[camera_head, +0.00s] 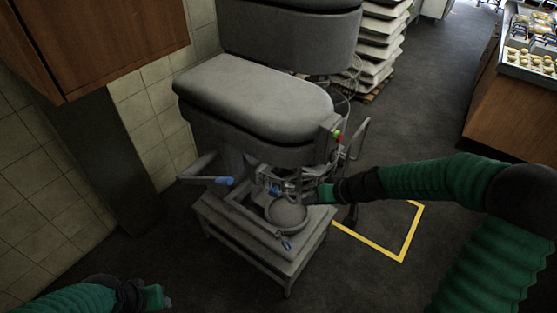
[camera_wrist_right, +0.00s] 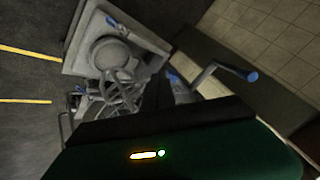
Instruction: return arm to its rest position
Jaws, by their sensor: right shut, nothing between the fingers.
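My right arm reaches in from the right in the head view. Its gripper (camera_head: 314,195) is beside the grey bowl (camera_head: 287,213) at the front of the grey machine (camera_head: 255,95). The gripper is shut with nothing in it; whether it touches the machine cannot be told. In the right wrist view its dark fingers (camera_wrist_right: 157,92) point toward the machine's whisk-like wires and the bowl (camera_wrist_right: 112,55). My left gripper (camera_head: 155,297) is low at the bottom left, away from the machine; its fingers do not show clearly.
A blue-ended lever (camera_head: 218,180) sticks out left of the machine, which stands on a low grey table (camera_head: 280,265). Yellow floor tape (camera_head: 385,250) lies right of it. A wooden cabinet (camera_head: 95,40) hangs upper left. Stacked trays (camera_head: 375,45) stand behind. Dark floor is open at the front.

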